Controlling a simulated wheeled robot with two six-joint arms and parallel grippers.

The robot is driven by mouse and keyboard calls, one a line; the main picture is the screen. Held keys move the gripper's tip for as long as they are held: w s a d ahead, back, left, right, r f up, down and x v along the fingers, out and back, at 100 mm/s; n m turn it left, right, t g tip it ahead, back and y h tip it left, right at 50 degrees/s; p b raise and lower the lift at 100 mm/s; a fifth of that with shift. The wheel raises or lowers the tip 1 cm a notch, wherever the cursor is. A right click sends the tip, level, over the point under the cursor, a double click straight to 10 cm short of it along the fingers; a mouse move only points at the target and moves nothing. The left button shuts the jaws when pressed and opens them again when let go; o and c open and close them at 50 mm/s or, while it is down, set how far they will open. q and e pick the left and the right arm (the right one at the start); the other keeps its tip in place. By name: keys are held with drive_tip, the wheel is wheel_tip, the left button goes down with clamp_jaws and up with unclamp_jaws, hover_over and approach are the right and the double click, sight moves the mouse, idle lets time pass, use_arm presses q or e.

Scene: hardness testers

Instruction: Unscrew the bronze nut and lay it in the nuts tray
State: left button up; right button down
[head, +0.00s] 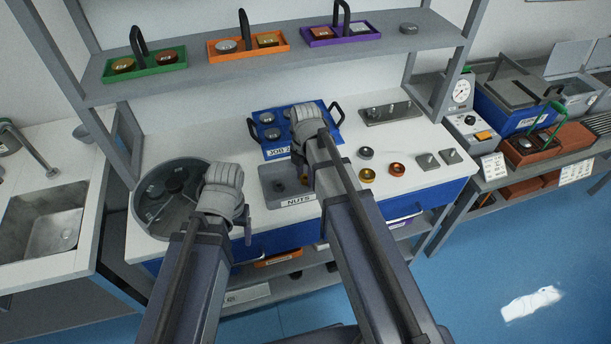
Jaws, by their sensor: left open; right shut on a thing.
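The nuts tray (297,203) is a grey bin labelled NUTS at the front of the white bench, partly hidden by my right arm. My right gripper (304,178) is over its right side, mostly hidden behind my own arm. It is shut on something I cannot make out. A dark item shows inside the tray. My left gripper (246,228) is open and empty at the bench's front edge, left of the tray. A gold ring-shaped part (367,175) and a copper-coloured one (397,169) lie on the bench to the right. I cannot tell which nut is the bronze one.
A blue job tray (262,141) with round pieces stands behind the nuts tray. A round grey divided tray (149,222) is at left. A grey ring (366,153) and flat square plates (427,161) lie at right. A shelf (200,72) with coloured trays runs above.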

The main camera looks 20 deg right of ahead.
drive_tip(key=shift+s+f, duration=0.15)
drive_tip(key=c, duration=0.6)
unclamp_jaws()
drive_tip(key=shift+c, duration=0.2)
drive_tip(key=shift+o, duration=1.1)
drive_tip(key=shift+r, duration=0.2)
drive_tip(key=shift+r+p, duration=0.6)
drive_tip(key=shift+p, duration=0.3)
wheel_tip(320, 180, up, 6)
drive_tip(key=p, duration=0.6)
drive_tip(key=shift+r, duration=0.2)
